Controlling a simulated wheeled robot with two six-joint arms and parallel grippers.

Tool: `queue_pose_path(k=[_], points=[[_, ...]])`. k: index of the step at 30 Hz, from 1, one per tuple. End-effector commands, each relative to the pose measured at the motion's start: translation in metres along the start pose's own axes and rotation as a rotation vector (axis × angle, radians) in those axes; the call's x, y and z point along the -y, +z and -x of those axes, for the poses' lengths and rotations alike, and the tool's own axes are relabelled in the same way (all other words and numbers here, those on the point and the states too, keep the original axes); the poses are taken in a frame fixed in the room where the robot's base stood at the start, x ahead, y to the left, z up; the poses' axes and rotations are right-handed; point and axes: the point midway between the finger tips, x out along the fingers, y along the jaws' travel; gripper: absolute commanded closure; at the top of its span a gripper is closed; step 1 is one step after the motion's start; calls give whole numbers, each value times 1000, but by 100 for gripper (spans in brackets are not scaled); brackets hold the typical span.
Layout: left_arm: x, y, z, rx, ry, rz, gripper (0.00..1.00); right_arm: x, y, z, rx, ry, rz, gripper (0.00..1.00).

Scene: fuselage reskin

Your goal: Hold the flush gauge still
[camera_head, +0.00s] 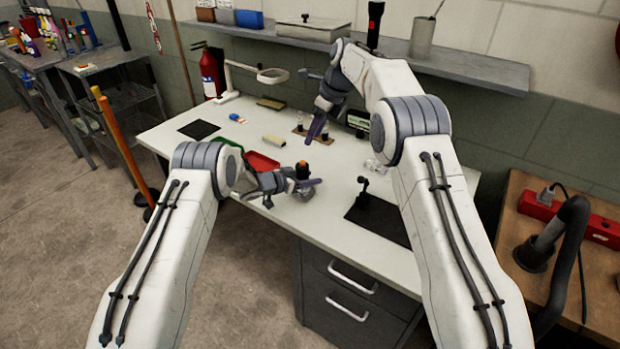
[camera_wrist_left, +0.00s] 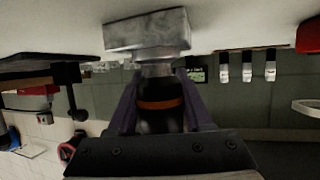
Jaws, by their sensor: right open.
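The flush gauge (camera_head: 303,168) stands upright near the front middle of the white table (camera_head: 330,210). It shows a dark body with an orange part and a grey metal foot, seen upside down in the left wrist view (camera_wrist_left: 147,34). My left gripper (camera_head: 308,184) has its two fingers on either side of the dark body, closed around it, as the left wrist view also shows (camera_wrist_left: 158,98). Whether the foot presses on the table is hard to tell. My right gripper (camera_head: 318,126) is open, farther back over the table by a small brown rack (camera_head: 312,136).
A red tray (camera_head: 262,162) lies left of the gauge, partly behind my left wrist. A dark mat (camera_head: 385,222) with a small black stand (camera_head: 364,194) lies to the right. A lamp-like magnifier (camera_head: 270,76) stands at the back left. A shelf (camera_head: 470,70) runs along the wall.

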Motion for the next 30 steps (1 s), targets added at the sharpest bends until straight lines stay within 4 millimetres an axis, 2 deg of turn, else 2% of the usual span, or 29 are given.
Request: queue_pose_path(k=[2,3,6,30], points=[[0,0,0,0,0,0,100,0,0,0,0,0,0,50],[0,0,0,0,0,0,100,0,0,0,0,0,0,65],[0,0,0,0,0,0,100,0,0,0,0,0,0,100],[0,0,0,0,0,0,100,0,0,0,0,0,0,100]])
